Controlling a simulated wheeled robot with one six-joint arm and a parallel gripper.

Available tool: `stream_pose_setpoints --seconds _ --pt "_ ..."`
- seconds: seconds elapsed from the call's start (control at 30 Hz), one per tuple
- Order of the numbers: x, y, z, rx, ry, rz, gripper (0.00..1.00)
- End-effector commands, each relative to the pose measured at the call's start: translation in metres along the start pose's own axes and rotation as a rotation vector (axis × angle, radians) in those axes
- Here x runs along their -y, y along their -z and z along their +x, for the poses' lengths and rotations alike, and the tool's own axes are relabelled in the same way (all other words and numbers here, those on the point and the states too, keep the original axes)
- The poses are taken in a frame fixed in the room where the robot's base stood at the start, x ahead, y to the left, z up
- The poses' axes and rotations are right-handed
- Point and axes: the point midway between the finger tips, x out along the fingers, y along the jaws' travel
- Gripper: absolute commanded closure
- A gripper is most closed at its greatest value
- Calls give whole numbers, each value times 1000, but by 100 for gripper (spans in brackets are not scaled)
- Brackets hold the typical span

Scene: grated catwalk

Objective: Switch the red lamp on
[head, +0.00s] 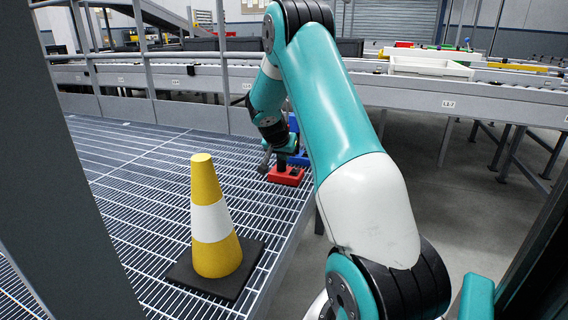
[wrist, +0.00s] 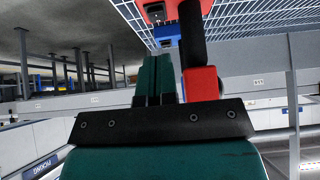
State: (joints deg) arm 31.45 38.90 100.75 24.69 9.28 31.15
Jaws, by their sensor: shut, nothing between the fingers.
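The red lamp (head: 287,176) stands on the grating near its right edge. In the head view its red base shows below my wrist, and my arm hides most of the rest. In the wrist view its red upper part (wrist: 201,84) and thick black stem are close beside my fingers, on the right. The red base with a small dark switch is at the top edge, partly cut off. My gripper (wrist: 152,62) is shut and empty, its fingers pointing towards the base. A gap to the switch seems to remain. I cannot tell whether the lamp is lit.
A blue object (head: 299,157) stands just behind the red lamp; it also shows in the wrist view (wrist: 166,30). A yellow and white cone (head: 214,222) stands on a dark base at the near left. Railings and conveyors lie behind. The grating left of the lamp is clear.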

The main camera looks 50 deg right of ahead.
Motion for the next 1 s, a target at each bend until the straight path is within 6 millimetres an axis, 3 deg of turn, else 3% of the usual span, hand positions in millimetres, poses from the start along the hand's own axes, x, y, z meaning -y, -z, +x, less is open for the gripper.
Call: stream_pose_setpoints --seconds 0.37,0.8,1.0 --pt "-8 4 8 0 -9 10 100" --pt "-6 1 80 0 -6 6 100" --pt "-5 2 99 0 -4 6 100"
